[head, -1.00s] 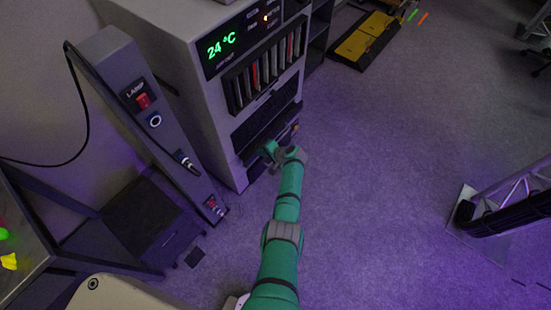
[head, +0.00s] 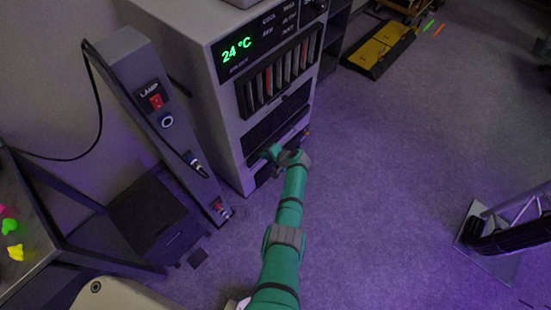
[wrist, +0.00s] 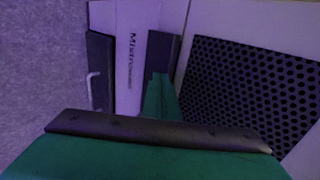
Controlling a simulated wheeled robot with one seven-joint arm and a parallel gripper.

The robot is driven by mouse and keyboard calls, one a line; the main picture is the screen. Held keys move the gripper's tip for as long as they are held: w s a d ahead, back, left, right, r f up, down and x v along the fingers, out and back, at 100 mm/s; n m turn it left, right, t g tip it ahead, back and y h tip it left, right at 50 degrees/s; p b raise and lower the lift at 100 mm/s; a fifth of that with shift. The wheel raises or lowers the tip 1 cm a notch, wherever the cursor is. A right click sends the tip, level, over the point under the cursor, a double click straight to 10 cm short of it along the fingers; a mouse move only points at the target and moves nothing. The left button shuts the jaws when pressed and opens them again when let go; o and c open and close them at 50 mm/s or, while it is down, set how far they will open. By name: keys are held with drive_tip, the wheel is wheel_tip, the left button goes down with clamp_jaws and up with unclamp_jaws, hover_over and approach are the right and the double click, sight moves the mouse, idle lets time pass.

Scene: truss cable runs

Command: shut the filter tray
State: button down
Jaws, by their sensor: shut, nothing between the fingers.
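The filter tray seems to be the dark piece low on the grey cabinet (head: 228,130), largely hidden behind my gripper in the head view. In the wrist view a dark front with a pale handle (wrist: 100,72) shows beside a white lettered strip (wrist: 132,60); I cannot tell for sure that it is the tray, or how far it stands out. My gripper (head: 271,153) is shut and empty, close in front of the cabinet's lower part. Its green end in the wrist view (wrist: 160,80) points at the dark gap beside the lettered strip. Contact cannot be made out.
A perforated grille (wrist: 250,90) lies to the right in the wrist view. A lamp post (head: 160,120) with a cable leans left of the cabinet. A dark table (head: 40,235) is at far left, a truss foot (head: 490,235) at right. The floor (head: 400,150) between is clear.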

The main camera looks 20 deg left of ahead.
drive_tip(key=d+f+v, duration=0.1)
drive_tip(key=v, duration=1.1)
drive_tip(key=shift+s+d+f, duration=0.15)
drive_tip(key=shift+s+d, duration=0.1)
drive_tip(key=shift+s, duration=0.05)
drive_tip(key=s+d+f+t+h, duration=0.2)
drive_tip(key=s+d+f+h, duration=0.15)
drive_tip(key=s+d, duration=0.4)
drive_tip(key=s+d+f+t+h, duration=0.25)
drive_tip(key=s+d+f, duration=0.2)
drive_tip(key=s, duration=0.65)
drive_tip(key=s+d+r+n+t+h, duration=0.1)
drive_tip(key=s+d+r+t, duration=0.15)
drive_tip(key=s+r, duration=0.6)
drive_tip(key=s+d+r+t+h, duration=0.15)
drive_tip(key=s+d+r, duration=0.25)
drive_tip(key=s+r, duration=0.4)
drive_tip(key=s+r+n+t, duration=0.1)
drive_tip(key=s+r, duration=0.3)
drive_tip(key=r, duration=0.5)
drive_tip(key=s+r+n+t, duration=0.1)
drive_tip(key=s+r, duration=0.3)
drive_tip(key=r, duration=0.5)
drive_tip(key=shift+d+n+t, duration=0.25)
drive_tip(key=shift+n+t, duration=0.15)
drive_tip(key=shift+t, duration=0.45)
